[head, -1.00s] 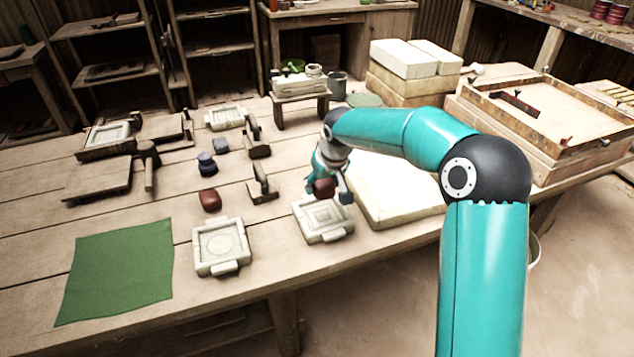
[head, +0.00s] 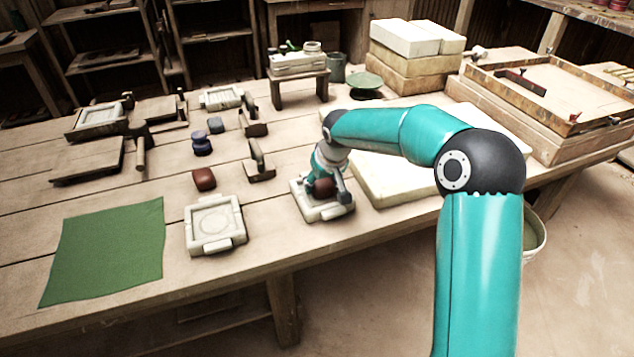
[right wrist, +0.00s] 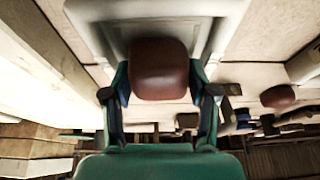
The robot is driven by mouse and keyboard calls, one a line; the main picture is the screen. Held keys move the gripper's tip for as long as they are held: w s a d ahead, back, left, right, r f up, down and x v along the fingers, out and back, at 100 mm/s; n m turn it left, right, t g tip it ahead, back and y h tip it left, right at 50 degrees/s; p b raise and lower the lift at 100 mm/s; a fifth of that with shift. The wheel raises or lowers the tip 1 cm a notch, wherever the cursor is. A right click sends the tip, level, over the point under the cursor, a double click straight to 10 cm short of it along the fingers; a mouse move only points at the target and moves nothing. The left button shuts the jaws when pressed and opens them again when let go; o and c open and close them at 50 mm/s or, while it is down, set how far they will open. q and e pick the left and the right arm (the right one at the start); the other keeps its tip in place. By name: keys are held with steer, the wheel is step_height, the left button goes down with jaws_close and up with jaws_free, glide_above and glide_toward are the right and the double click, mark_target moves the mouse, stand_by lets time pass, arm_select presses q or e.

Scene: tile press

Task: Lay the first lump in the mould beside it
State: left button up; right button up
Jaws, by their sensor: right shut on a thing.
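My right gripper (head: 326,188) is shut on a reddish-brown clay lump (head: 324,187). It holds the lump over the middle of a pale square mould (head: 309,211), close above it or touching; I cannot tell which. In the right wrist view the lump (right wrist: 159,68) sits between the two fingers, with the mould (right wrist: 92,12) beyond it. A second reddish-brown lump (head: 204,179) lies on the table behind another pale mould (head: 214,227), which is empty and shows a round pattern. My left gripper is not in view.
A green cloth (head: 105,250) lies at the front left. A wooden-handled tool (head: 259,165) stands behind the mould under my gripper. A large pale slab (head: 395,180) lies to its right.

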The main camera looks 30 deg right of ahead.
steer(key=o, duration=1.5)
steer(key=shift+c, duration=0.2)
